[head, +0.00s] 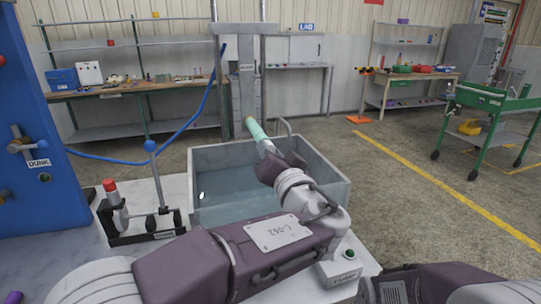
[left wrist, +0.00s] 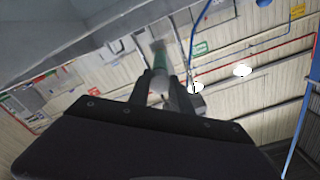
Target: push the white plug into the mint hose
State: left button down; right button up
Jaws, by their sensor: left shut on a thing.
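My left gripper (head: 268,160) is over the grey basin, shut on the white plug (head: 267,147), which points up and away from me. The mint hose (head: 256,130) is a short mint tube with a tan far end, in line with the plug's tip. The two appear to meet, but I cannot tell how deep the plug sits. In the left wrist view the white plug (left wrist: 160,85) lies between the dark fingers, with the blurred mint hose (left wrist: 160,62) beyond it. The right gripper is out of view.
The grey basin (head: 334,180) holds water below my gripper. A black rack (head: 140,238) with a red-capped item and a blue-knobbed post stands left of it. A blue hose (head: 193,118) hangs at left by a metal post. A blue panel (head: 50,205) stands far left.

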pick_arm(q)
jog(key=shift+w+a+b, duration=0.15)
jog(key=shift+w+b, duration=0.25)
jog(key=shift+b, duration=0.05)
dwell(0.3)
jog(key=c, duration=1.3)
grip_release()
jog(key=shift+c, duration=0.2)
jog(key=shift+o, duration=1.2)
jog(key=shift+w, duration=0.1)
jog(key=v, duration=0.9)
jog(key=shift+b, duration=0.4)
jog(key=shift+r, duration=0.1)
